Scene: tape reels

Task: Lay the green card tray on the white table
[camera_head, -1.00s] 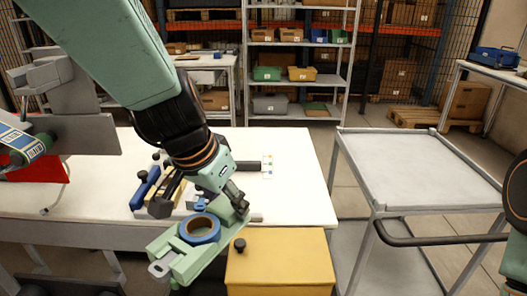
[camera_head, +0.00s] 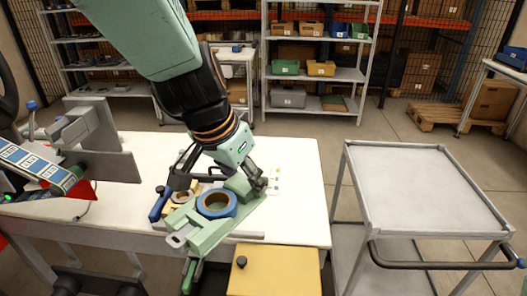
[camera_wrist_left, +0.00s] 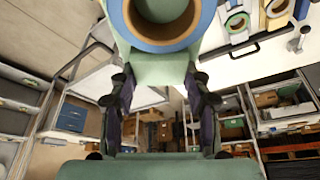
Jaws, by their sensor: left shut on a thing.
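The green card tray (camera_head: 205,236) is held tilted above the front part of the white table (camera_head: 302,185). A blue-rimmed tape reel (camera_head: 217,204) rests on it. My left gripper (camera_head: 253,183) is shut on the tray's far right end. In the left wrist view, the gripper's fingers (camera_wrist_left: 160,85) close on the green tray (camera_wrist_left: 160,66), and the tape reel (camera_wrist_left: 162,40) shows at the top. The tray hides part of the table's contents in the head view. My right gripper is out of view.
A yellow box (camera_head: 282,272) stands at the table's front edge. A blue-handled tool (camera_head: 160,205) and a small reel (camera_head: 181,197) lie behind the tray. A label machine (camera_head: 95,150) is at left. The table's right part is clear. A grey cart (camera_head: 425,190) stands to the right.

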